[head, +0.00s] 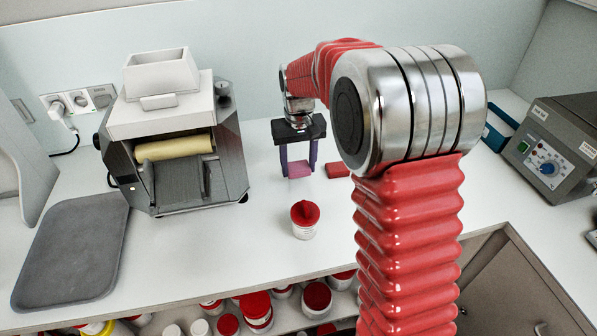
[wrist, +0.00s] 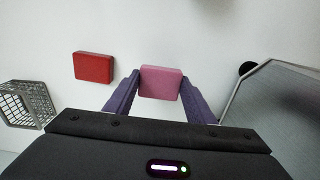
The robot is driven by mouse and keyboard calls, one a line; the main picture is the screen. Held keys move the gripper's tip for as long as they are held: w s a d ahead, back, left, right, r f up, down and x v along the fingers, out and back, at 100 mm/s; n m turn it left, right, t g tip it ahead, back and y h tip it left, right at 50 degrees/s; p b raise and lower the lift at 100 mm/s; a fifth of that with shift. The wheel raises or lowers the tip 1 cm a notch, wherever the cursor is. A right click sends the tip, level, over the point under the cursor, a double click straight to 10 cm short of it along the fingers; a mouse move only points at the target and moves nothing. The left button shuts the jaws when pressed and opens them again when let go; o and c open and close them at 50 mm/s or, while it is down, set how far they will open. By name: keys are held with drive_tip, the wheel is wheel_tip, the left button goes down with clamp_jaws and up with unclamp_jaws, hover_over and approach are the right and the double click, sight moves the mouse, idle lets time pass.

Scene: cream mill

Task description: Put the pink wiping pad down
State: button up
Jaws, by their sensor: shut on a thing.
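The pink wiping pad (head: 299,170) is between the two purple fingers of my gripper (head: 298,168) in the head view, low over the white counter. In the wrist view the pink pad (wrist: 160,83) sits squarely between the fingertips of my gripper (wrist: 160,88), which touch its two sides. My gripper is shut on it. I cannot tell whether the pad's underside touches the counter.
A red pad (head: 337,170) lies just right of my gripper; it also shows in the wrist view (wrist: 94,67). A roller machine (head: 170,140) stands to the left, a red-lidded jar (head: 305,220) in front. A wire basket (wrist: 28,103) shows in the wrist view. A grey box with a dial (head: 555,145) stands far right.

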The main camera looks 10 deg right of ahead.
sight(298, 168)
drive_tip(key=shift+f, duration=1.4)
drive_tip(key=shift+s+f, duration=0.1)
drive_tip(key=shift+f, duration=0.25)
drive_tip(key=shift+s+f, duration=0.15)
drive_tip(key=shift+f, duration=0.25)
drive_tip(key=o, duration=1.2)
drive_tip(key=shift+o, duration=0.5)
drive_tip(key=shift+r, duration=0.45)
drive_tip(key=r, duration=1.2)
drive_tip(key=shift+w, duration=0.2)
drive_tip(key=shift+r, duration=0.35)
